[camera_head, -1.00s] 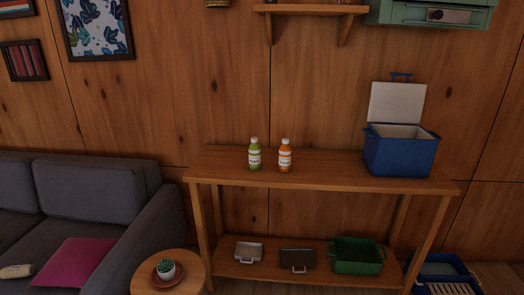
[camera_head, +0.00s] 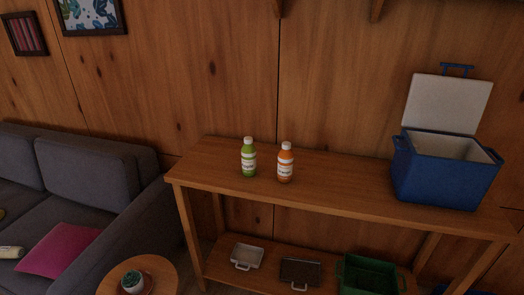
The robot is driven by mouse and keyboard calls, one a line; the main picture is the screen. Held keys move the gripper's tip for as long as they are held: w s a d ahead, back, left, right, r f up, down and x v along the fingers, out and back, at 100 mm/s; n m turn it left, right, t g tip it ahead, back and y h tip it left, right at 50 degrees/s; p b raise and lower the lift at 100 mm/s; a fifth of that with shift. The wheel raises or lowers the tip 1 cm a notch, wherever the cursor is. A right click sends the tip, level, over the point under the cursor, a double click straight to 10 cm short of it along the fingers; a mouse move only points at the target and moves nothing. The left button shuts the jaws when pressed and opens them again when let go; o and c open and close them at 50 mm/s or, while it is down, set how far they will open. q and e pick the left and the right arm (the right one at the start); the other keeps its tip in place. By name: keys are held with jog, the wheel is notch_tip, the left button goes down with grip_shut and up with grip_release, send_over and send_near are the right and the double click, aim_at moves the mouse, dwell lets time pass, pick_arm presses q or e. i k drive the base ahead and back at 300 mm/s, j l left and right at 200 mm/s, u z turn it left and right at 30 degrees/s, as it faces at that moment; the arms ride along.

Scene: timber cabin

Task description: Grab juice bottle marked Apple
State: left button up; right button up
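A green bottle (camera_head: 248,158) with a white cap and a white label stands upright on the wooden console table (camera_head: 340,192). Its label text is too small to read for certain. An orange bottle (camera_head: 285,163) with a white cap and label stands upright just to its right, with a small gap between them. Both are on the left half of the tabletop. Neither of my grippers is in view.
An open blue cooler (camera_head: 443,176) stands on the table's right end. The lower shelf holds a white tray (camera_head: 247,256), a dark tray (camera_head: 300,271) and a green crate (camera_head: 369,275). A round side table (camera_head: 165,272) with a potted cactus (camera_head: 132,281) and a grey sofa (camera_head: 98,180) are at left.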

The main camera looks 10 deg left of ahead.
aim_at(248, 150)
jog(key=i+l, duration=0.8)
jog(key=i, duration=0.15)
jog(key=j+u, duration=0.05)
